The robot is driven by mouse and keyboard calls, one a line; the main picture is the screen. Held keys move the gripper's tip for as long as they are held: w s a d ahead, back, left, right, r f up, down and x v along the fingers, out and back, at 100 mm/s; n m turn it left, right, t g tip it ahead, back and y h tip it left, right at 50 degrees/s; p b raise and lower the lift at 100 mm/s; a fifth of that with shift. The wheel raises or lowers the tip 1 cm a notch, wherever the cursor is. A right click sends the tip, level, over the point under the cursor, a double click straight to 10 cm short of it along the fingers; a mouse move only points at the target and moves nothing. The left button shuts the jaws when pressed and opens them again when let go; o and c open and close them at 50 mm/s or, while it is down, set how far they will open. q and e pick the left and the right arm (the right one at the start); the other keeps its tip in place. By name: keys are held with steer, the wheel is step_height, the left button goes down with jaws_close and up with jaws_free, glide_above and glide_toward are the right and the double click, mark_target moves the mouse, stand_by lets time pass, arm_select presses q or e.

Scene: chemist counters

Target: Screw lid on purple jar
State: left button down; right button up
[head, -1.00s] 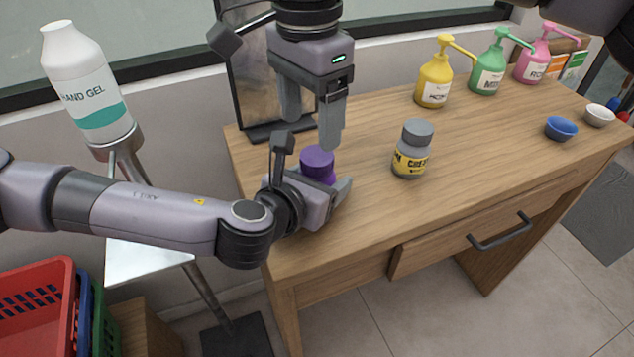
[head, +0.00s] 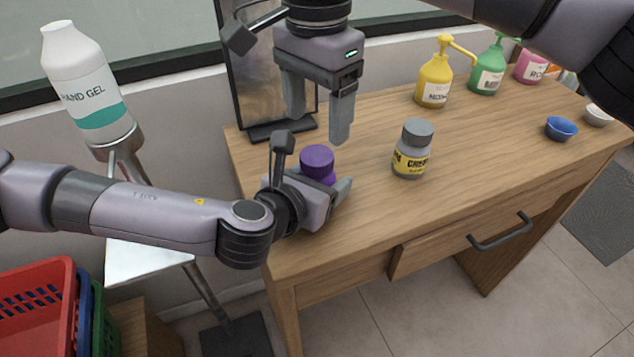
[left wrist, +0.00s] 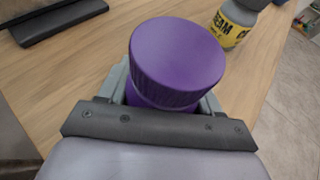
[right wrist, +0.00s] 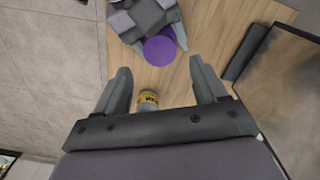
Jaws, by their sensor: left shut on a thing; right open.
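The purple jar (left wrist: 135,95) stands upright at the left end of the wooden counter, with a purple lid (head: 317,157) on its top. In the left wrist view the ribbed lid (left wrist: 178,60) sits level on the jar; whether it is screwed tight I cannot tell. My left gripper (head: 325,195) is shut around the jar's body, below the lid, hiding most of the body. My right gripper (head: 318,126) is open and empty, pointing down above the lid and apart from it. In the right wrist view the lid (right wrist: 160,50) shows beyond the open fingers.
A grey-lidded cream jar (head: 412,150) stands right of the purple jar. A dark upright panel (head: 262,90) stands behind. Yellow (head: 434,75), green (head: 488,68) and pink (head: 530,66) pump bottles and small bowls (head: 561,128) are further right. The counter's middle front is clear.

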mark_target(317, 155)
steer(key=shift+f, duration=3.2)
steer(key=c, duration=1.1)
steer(key=shift+m, duration=1.6)
steer(key=o, duration=1.2)
